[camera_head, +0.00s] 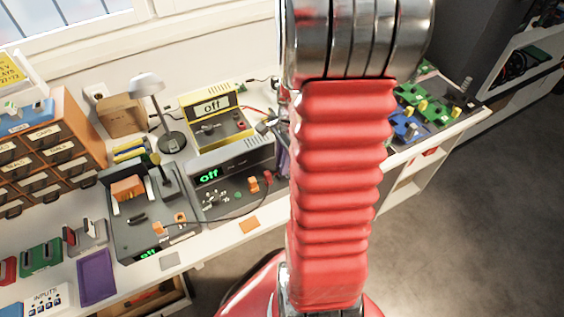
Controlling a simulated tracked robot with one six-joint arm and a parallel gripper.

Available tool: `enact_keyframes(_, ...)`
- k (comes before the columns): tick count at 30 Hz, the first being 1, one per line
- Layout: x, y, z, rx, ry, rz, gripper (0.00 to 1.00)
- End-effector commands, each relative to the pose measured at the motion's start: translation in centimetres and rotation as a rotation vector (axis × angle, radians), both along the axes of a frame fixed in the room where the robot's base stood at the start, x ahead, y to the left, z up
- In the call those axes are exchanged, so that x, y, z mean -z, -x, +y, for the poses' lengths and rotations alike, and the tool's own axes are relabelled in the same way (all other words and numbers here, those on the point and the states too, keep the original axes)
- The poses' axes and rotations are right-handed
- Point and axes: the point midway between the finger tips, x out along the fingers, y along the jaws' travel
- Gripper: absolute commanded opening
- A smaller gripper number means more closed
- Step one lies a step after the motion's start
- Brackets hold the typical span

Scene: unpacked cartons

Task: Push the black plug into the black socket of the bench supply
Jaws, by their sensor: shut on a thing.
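The bench supply appears to be the dark grey box (230,160) left of my red arm, with a green "off" display (208,175). A red plug or terminal (267,177) and an orange part (254,184) show at the right of its front. A thin dark lead (238,217) curves along its front edge towards the red part. I cannot make out the black plug or the black socket. My own arm covers the area to the right of the supply and hides my gripper. Grey parts at the arm's left edge are too small to identify.
Green and blue boards (410,125) lie right of my arm.

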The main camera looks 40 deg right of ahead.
Motion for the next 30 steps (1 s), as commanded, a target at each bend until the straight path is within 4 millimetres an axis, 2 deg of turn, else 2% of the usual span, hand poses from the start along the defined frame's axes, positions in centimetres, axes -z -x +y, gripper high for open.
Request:
enact_keyframes(11,0.24,-0.01,0.01,0.0,0.0,0.0,0.0)
enact_keyframes(12,0.23,-0.01,0.0,0.0,0.0,0.0,0.14)
enact_keyframes(21,0.22,-0.02,0.01,-0.001,0.0,-0.001,0.35)
enact_keyframes(30,0.06,-0.03,-0.02,-0.001,0.001,-0.001,0.35)
